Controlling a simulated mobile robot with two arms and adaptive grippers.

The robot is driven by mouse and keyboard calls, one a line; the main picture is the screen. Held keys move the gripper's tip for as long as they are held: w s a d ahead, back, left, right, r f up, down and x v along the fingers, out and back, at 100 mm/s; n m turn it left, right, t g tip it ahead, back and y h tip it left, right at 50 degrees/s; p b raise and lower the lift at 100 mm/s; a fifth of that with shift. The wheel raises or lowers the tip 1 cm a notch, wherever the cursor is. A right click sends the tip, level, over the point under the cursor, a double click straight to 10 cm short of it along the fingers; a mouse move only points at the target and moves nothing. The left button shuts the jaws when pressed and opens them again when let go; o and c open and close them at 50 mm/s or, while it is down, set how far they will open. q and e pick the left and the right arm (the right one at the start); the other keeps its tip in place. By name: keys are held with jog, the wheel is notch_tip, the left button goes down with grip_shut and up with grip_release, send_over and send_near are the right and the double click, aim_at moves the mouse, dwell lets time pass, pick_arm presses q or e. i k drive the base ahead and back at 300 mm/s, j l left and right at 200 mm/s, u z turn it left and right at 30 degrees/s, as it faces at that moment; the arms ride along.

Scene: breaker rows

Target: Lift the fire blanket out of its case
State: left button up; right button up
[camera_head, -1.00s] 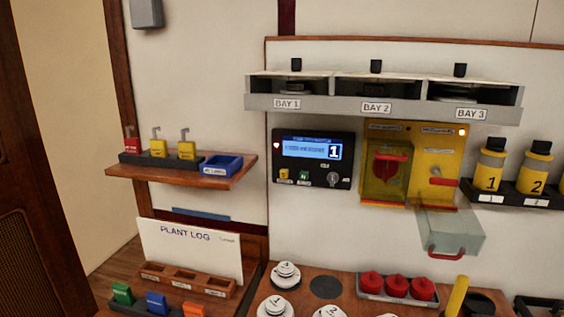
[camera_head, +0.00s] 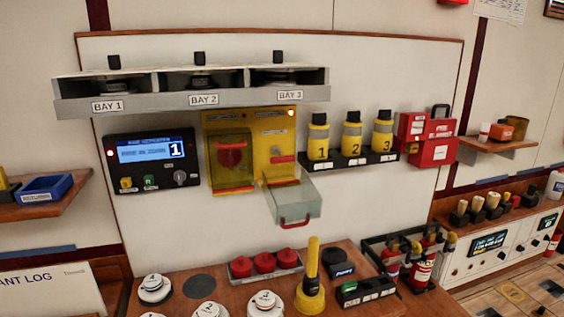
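Two red boxes are together on the wall, right of the numbered canisters. One box (camera_head: 412,126) has a white label and a dark round mark. The other red box (camera_head: 434,150) stands lower and to the right, with a white label and a dark handle above it. One of these may be the fire blanket case, but the print is too small to read. No blanket can be made out. Neither of my grippers shows in the head view.
Numbered yellow canisters (camera_head: 353,138) stand on a black rack left of the red boxes. A clear cover (camera_head: 293,200) hangs open from the yellow panel. A wooden shelf (camera_head: 490,142) is right of the boxes. The bench below holds red knobs (camera_head: 264,262) and a yellow-handled tool (camera_head: 312,265).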

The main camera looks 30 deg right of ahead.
aim_at(442, 128)
jog(key=z, duration=1.9)
